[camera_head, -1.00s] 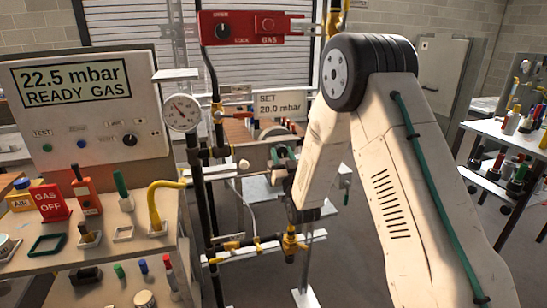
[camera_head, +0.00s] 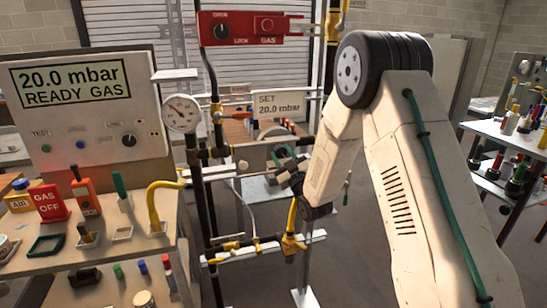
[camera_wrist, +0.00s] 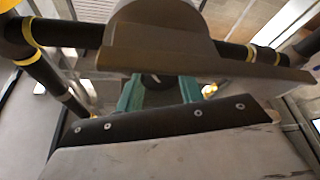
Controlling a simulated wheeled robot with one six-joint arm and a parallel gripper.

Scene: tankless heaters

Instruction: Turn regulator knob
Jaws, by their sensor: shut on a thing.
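The grey regulator (camera_head: 276,132) sits on the pipework in the middle of the head view. Its rounded body (camera_wrist: 158,28) fills the top of the wrist view. My gripper (camera_head: 283,156) is at the regulator's front, with teal fingers tilted. In the wrist view my gripper (camera_wrist: 158,80) is shut on the dark regulator knob (camera_wrist: 155,79), which shows a white mark between the fingers; the fingers hide its sides. The panel display (camera_head: 72,82) reads 20.0 mbar, READY GAS. A sign (camera_head: 279,104) reads SET 20.0 mbar.
A round dial gauge (camera_head: 181,113) stands left of the regulator. A red GAS box (camera_head: 254,28) hangs above. A bench (camera_head: 112,250) with tools is at left, and a cart (camera_head: 502,133) at right.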

